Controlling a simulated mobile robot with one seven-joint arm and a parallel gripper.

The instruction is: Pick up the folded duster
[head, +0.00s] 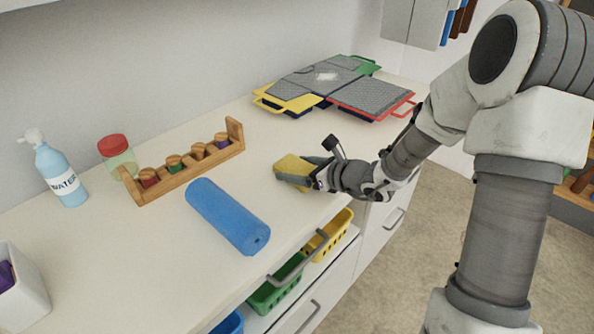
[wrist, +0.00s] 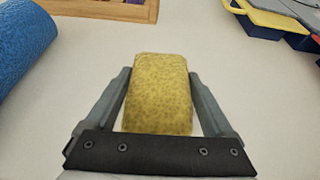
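The folded duster is a yellow, speckled, sponge-like block (head: 291,167) over the white counter, near its front edge. In the wrist view the duster (wrist: 160,92) lies lengthwise between the two grey fingers of my gripper (wrist: 160,78). The fingertips are very close to its sides, with narrow pale gaps lower down; whether they press on it I cannot tell. In the head view my gripper (head: 304,172) reaches in from the right and its fingers flank the duster. The duster's underside is hidden, so I cannot tell whether it rests on the counter.
A blue roll (head: 228,215) lies left of my gripper. Behind it stand a wooden rack (head: 190,175), a red-lidded jar (head: 117,153) and a water bottle (head: 60,175). Folded grey panels with coloured handles (head: 375,96) lie at the back. An open drawer with baskets (head: 328,235) is below.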

